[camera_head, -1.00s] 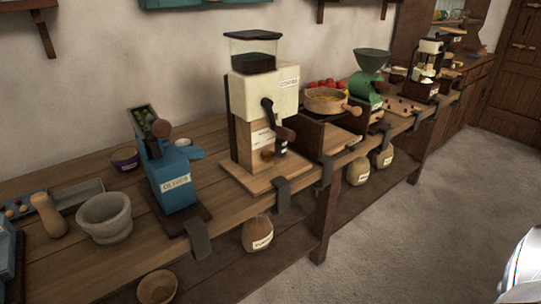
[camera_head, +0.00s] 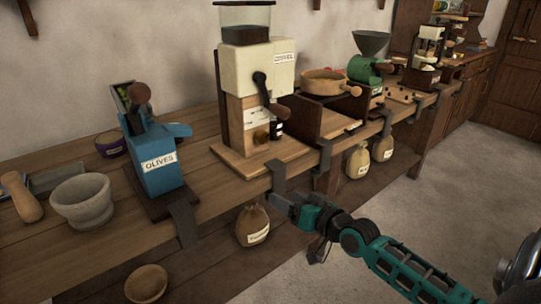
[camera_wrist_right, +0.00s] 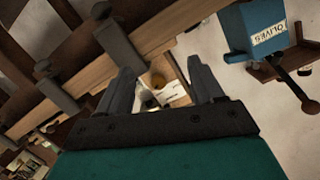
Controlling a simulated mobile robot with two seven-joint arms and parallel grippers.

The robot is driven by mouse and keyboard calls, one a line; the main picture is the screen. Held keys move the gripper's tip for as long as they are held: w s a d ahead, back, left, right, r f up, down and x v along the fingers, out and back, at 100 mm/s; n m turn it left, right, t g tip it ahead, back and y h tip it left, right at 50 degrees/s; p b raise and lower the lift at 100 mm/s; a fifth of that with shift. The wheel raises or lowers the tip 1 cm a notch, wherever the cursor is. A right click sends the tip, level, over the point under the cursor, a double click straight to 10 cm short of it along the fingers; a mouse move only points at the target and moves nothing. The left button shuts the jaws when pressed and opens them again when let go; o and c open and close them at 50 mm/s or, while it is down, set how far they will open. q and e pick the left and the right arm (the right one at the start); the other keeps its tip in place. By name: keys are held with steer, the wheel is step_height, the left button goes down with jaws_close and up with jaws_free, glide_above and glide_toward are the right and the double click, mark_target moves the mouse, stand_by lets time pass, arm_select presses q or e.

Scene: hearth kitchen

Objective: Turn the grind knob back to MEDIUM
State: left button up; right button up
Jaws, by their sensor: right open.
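The tall cream and wood coffee grinder (camera_head: 257,72) stands on the bench, with a dark crank (camera_head: 265,90) on its front. Its grind knob is small and partly behind the crank handle. A pale plate (camera_head: 259,136) sits beside it; I cannot read the setting. In the right wrist view, a pale plate with a brass-coloured round part (camera_wrist_right: 157,81) shows between my fingers. My right gripper (camera_head: 280,202) is in front of the bench edge, below and apart from the grinder. Its fingers are open and empty in the right wrist view (camera_wrist_right: 162,68). My left gripper is out of view.
A blue olive mill (camera_head: 165,180) and a stone mortar (camera_head: 82,204) stand left of the grinder. Dark clamps (camera_head: 278,176) and a hanging sack (camera_head: 252,226) are close to my right gripper. A green mill (camera_head: 362,70) stands farther right. The floor in front is clear.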

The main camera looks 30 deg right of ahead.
mark_target(264, 139)
steer(key=w+d+r+m+t+b, duration=0.1)
steer(key=w+d+r+m+t, duration=0.1)
steer(key=w+d+r, duration=0.35)
steer(key=w+b, duration=0.1)
steer(key=w, duration=0.5)
steer(key=w+r+b, duration=0.1)
steer(key=w, duration=0.3)
steer(key=shift+a+r+b, duration=0.1)
steer(key=shift+a+b, duration=0.2)
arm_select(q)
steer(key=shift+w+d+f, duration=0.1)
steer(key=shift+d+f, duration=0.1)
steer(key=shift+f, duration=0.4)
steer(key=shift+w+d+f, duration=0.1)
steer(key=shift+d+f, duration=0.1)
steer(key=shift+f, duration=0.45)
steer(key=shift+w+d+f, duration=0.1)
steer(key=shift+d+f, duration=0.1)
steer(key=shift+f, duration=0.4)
arm_select(e)
steer(key=shift+w, duration=0.5)
steer(key=shift+r, duration=0.1)
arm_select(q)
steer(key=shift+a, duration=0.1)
arm_select(e)
steer(key=c, duration=1.1)
